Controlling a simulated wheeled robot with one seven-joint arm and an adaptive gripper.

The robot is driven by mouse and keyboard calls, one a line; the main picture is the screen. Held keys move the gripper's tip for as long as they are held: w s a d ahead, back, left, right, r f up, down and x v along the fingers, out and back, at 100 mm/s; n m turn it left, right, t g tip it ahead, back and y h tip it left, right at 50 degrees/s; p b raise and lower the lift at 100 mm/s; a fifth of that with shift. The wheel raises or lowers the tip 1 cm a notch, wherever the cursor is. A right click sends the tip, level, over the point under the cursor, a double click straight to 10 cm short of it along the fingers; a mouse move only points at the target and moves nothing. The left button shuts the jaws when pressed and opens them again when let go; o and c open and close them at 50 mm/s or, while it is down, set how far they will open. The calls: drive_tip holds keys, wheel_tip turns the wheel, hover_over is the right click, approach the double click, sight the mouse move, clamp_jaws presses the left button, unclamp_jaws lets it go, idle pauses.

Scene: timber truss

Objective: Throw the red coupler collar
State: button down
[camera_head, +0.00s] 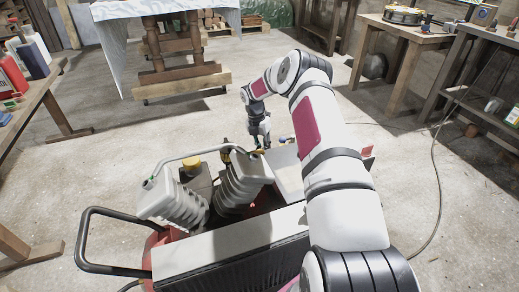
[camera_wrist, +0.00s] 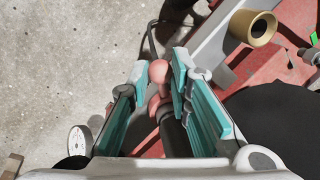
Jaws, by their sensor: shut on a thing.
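My gripper (camera_wrist: 162,78) has its teal-padded fingers closed around a salmon-red rounded piece, which I take to be the red coupler collar (camera_wrist: 158,71). Rounded salmon parts show between and beyond the fingertips, and a dark cylinder (camera_wrist: 175,136) lies behind them, nearer the palm. The fingers hide part of the collar. In the head view my gripper (camera_head: 262,146) points down at the far side of a machine, just right of a white ribbed part (camera_head: 243,185). The collar is too small to make out there.
A brass-coloured ring (camera_wrist: 253,27) shows in the wrist view. Workbenches stand left and right (camera_head: 403,32). A hose (camera_head: 437,190) crosses the floor at right.

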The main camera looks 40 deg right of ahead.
drive_tip(key=shift+s+d+m+y, duration=0.2)
drive_tip(key=shift+s+m, duration=0.25)
drive_tip(key=shift+m, duration=0.6)
drive_tip(key=shift+s+d+m+y, duration=0.2)
drive_tip(key=shift+s+m, duration=0.25)
drive_tip(key=shift+m, duration=0.65)
drive_tip(key=shift+s+d+m+y, duration=0.2)
drive_tip(key=shift+s+m, duration=0.25)
drive_tip(key=shift+m, duration=0.6)
drive_tip(key=c, duration=1.5)
unclamp_jaws()
drive_tip(key=shift+o, duration=0.2)
wheel_tip(320, 180, up, 12)
drive_tip(key=w, duration=0.2)
drive_tip(key=shift+w+f, duration=0.15)
drive_tip(key=shift+d, duration=0.1)
